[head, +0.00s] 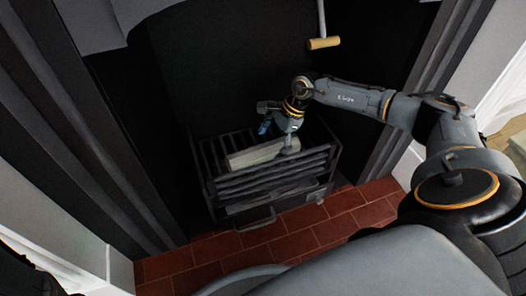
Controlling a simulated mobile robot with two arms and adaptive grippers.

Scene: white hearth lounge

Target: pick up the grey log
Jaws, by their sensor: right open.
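The grey log (252,155) is a pale grey block lying in the fire grate (272,184), inside the dark fireplace in the head view. My right gripper (264,130) is just above the log, over the grate. It is open and empty. Part of the wrist hides the right end of the log, so I cannot tell whether the gripper touches it. My left gripper is not in view.
The grate has dark bars on its front and left sides. Red tiles (262,236) cover the hearth in front of it. A wooden-handled tool (323,43) hangs at the back. Dark fireplace sides close in on the left and right.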

